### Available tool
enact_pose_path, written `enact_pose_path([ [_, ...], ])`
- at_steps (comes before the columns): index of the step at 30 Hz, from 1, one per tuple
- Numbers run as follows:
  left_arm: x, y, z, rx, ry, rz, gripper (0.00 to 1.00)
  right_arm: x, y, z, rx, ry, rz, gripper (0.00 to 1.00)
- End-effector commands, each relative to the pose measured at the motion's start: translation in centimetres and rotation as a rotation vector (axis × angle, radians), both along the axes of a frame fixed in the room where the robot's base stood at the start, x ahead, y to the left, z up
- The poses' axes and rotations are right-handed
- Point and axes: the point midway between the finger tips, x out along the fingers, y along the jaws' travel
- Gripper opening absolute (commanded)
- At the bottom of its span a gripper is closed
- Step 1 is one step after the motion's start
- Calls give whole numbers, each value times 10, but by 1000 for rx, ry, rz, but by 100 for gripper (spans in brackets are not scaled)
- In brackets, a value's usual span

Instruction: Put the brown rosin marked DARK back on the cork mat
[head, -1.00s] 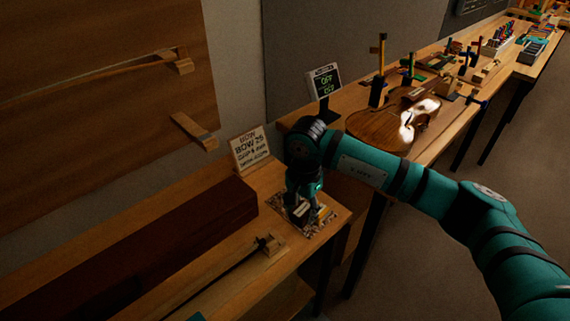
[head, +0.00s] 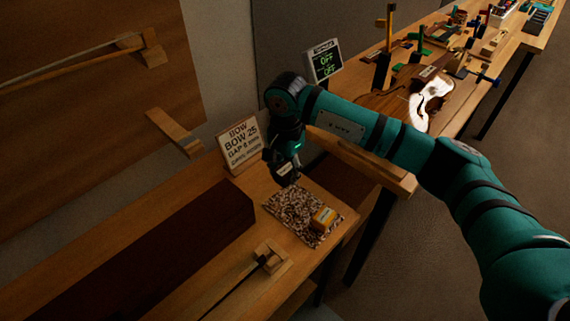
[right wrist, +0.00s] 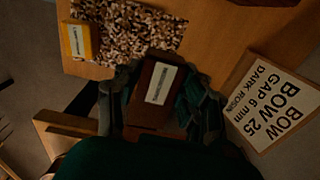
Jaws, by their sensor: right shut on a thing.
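My right gripper (head: 284,176) is shut on a brown block with a pale label, the dark rosin (right wrist: 154,92), seen between the fingers in the right wrist view; its label is too small to read. The cork mat (head: 287,207) lies on the bench and also shows in the right wrist view (right wrist: 128,30). The gripper is at the mat's back left edge in the head view; its exact height is unclear. A yellow rosin (head: 324,217) with a pale label sits on the mat's right part. My left gripper is not in view.
A sign reading BOW 25, GAP 6 mm (head: 240,145) stands close left of the gripper. A bow (head: 262,262) lies in front of the mat, and a long dark red case (head: 180,245) lies to the left. A violin (head: 425,95) lies farther back. The mat's left part is bare.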

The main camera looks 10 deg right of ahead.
Motion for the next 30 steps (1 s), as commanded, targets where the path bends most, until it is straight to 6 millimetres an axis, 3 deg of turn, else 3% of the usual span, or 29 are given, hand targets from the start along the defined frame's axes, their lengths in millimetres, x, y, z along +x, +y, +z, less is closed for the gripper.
enact_pose_path([
  [2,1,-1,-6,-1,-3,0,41,0,0,-11,0,1,-1,10],
  [9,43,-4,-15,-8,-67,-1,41,0,0,-36,0,0,1,10],
  [12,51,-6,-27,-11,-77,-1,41,0,0,-48,1,-1,1,10],
  [21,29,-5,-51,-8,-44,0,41,0,0,-71,-1,-1,0,10],
  [30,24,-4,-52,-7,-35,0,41,0,0,-72,0,0,0,10],
])
